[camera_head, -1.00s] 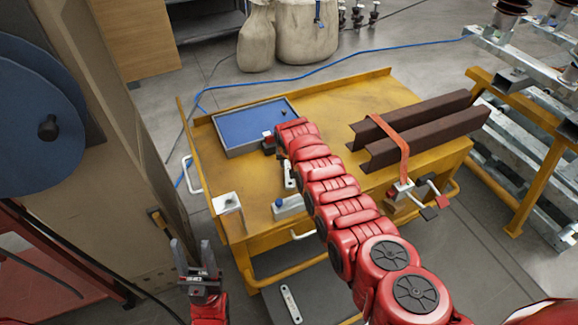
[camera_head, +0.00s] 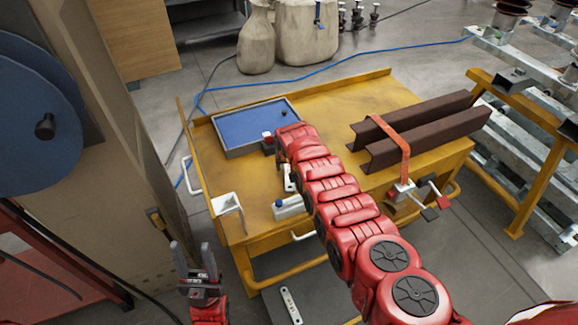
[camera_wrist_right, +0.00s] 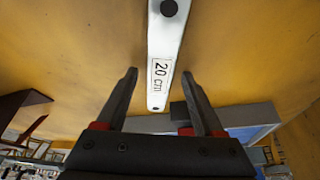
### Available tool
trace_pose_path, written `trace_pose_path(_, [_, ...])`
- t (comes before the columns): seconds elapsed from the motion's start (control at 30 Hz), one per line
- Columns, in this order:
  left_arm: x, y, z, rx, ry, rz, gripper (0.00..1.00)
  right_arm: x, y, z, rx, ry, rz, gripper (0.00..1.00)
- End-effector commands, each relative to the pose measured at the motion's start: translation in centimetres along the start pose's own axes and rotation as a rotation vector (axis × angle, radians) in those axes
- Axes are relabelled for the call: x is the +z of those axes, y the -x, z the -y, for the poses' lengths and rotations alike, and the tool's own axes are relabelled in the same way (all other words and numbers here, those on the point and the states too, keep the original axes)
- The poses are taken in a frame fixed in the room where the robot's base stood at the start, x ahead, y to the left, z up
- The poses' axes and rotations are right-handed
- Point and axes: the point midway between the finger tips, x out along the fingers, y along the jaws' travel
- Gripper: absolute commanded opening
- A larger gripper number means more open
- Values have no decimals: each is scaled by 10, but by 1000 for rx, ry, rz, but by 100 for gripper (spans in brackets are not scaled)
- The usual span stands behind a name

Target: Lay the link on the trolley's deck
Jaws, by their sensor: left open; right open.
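A pale flat link marked "20 cm" (camera_wrist_right: 162,60), with dark round holes, appears to lie on the trolley's yellow deck (camera_wrist_right: 80,50) in the right wrist view. My right gripper (camera_wrist_right: 158,73) is open, with its fingertips apart on either side of the link's marked end. In the head view, a short piece of the link (camera_head: 289,178) shows beside my right arm, which hides the rest, on the yellow deck (camera_head: 340,100). My left gripper (camera_head: 195,262) is open and empty, off the trolley's near left side.
A blue-floored tray (camera_head: 240,152), a white bracket (camera_head: 227,204), a small grey block (camera_head: 288,208) and dark steel beams (camera_head: 420,128) under an orange strap sit on the deck. Another pale holed bar (camera_head: 290,305) lies lower, in front of the trolley. Deck behind the beams is clear.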

Motion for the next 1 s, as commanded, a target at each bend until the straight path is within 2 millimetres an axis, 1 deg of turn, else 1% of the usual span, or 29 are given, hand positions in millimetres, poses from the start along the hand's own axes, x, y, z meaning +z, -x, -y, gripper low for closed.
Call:
trace_pose_path(0.27, [-3,-17,1,0,0,0,50,-3,16,-1,2,3,-1,70])
trace_pose_path(0.37, [-4,-26,1,0,0,0,50,-4,27,1,-1,3,-5,70])
trace_pose_path(0.47, [-6,-35,2,0,0,0,50,-2,36,-1,0,-2,0,70])
trace_pose_path(0.53, [-5,-31,2,0,0,0,50,-2,39,0,-1,-1,-4,70])
trace_pose_path(0.77, [-5,-32,2,0,0,0,50,0,64,0,-2,-2,-3,70])
trace_pose_path(0.8, [-5,-31,2,0,0,0,50,-2,71,1,-2,-1,-5,70])
trace_pose_path(1.0, [-5,-30,2,0,0,0,50,-1,98,1,-2,0,-3,70])
